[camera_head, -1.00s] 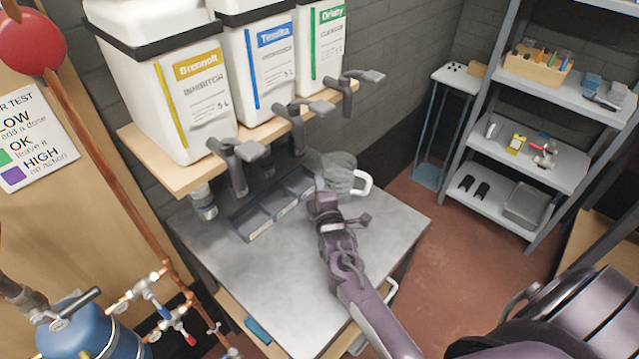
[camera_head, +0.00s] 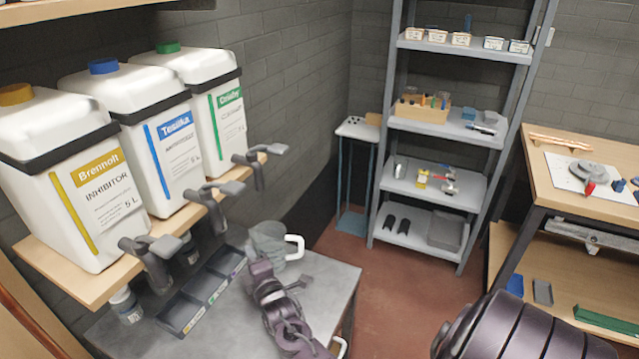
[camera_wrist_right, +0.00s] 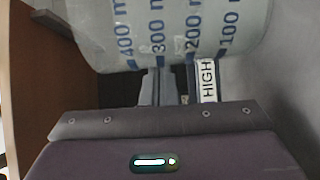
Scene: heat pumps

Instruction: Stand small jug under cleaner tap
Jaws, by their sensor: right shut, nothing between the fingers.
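The clear jug (camera_head: 266,246) with a white handle stands upright on the grey bench (camera_head: 330,278), at its back right. The cleaner tap (camera_head: 258,168) belongs to the green-labelled container (camera_head: 205,95) and is above the jug in the head view; I cannot tell whether they line up exactly. My right gripper (camera_head: 260,270) is shut and empty, low on the near side of the jug. In the right wrist view its fingers (camera_wrist_right: 168,88) are close to the jug's marked wall (camera_wrist_right: 170,30); contact is unclear. My left gripper is not in view.
A dark divided tray (camera_head: 202,292) lies left of the jug. Two more containers, yellow-labelled (camera_head: 85,190) and blue-labelled (camera_head: 170,135), stand on the wooden shelf (camera_head: 85,285) with taps overhanging the bench. A metal rack (camera_head: 440,125) and workbench (camera_head: 570,190) stand to the right.

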